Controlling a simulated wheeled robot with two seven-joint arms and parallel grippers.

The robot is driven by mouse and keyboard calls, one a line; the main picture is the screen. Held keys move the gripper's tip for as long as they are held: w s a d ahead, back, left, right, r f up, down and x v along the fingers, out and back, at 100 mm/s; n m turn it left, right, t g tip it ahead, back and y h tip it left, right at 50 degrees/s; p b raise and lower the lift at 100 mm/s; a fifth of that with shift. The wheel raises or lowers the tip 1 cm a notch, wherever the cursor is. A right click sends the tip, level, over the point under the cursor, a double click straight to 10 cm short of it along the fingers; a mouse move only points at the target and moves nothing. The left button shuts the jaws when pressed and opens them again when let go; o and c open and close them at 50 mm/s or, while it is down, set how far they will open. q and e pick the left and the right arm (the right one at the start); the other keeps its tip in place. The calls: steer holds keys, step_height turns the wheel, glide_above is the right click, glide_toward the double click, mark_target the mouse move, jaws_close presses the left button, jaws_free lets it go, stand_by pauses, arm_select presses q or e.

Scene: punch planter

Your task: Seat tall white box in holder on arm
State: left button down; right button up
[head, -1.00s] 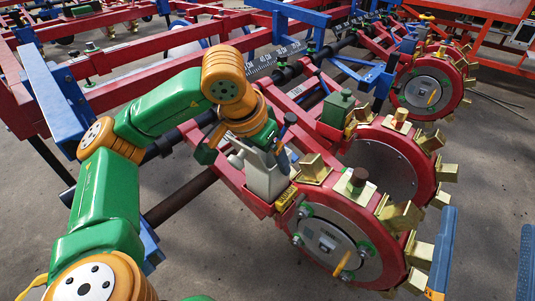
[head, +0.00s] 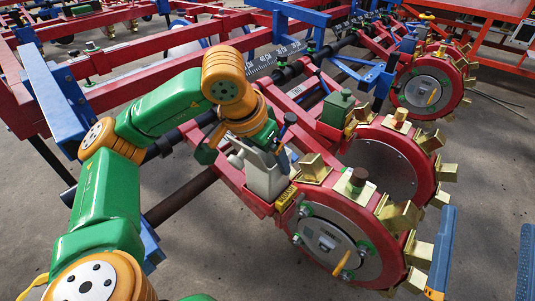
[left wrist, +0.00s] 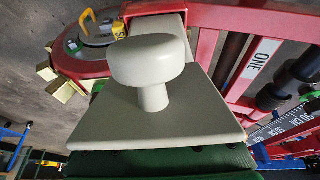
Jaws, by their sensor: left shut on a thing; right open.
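The tall white box (head: 268,182) stands roughly upright at the red holder arm (head: 233,173), beside the near planter wheel. Its lower end is partly hidden by the red metal, so I cannot tell how deep it sits. In the left wrist view the box's pale top (left wrist: 155,118) and its round knob (left wrist: 147,62) show close up, with red metal just behind. My left gripper (head: 247,152) is shut on the box near its top. My right gripper (head: 489,218) is open and empty, its blue fingers apart at the lower right.
The near red wheel (head: 335,245) with brass cups stands right of the box. A green canister (head: 338,107) stands on the unit behind. A dark bar (head: 180,197) runs left of the holder. Bare floor lies below the dark bar.

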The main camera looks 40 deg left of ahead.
arm_select(q)
steer(key=shift+f, duration=0.1)
steer(key=shift+f+b, duration=0.35)
steer(key=shift+b, duration=0.05)
steer(key=shift+f+b, duration=1)
steer(key=shift+f, duration=0.15)
jaws_free()
steer(key=shift+r, duration=0.1)
steer(key=p+v, duration=0.3)
steer(key=v, duration=0.4)
steer(key=shift+p, duration=0.4)
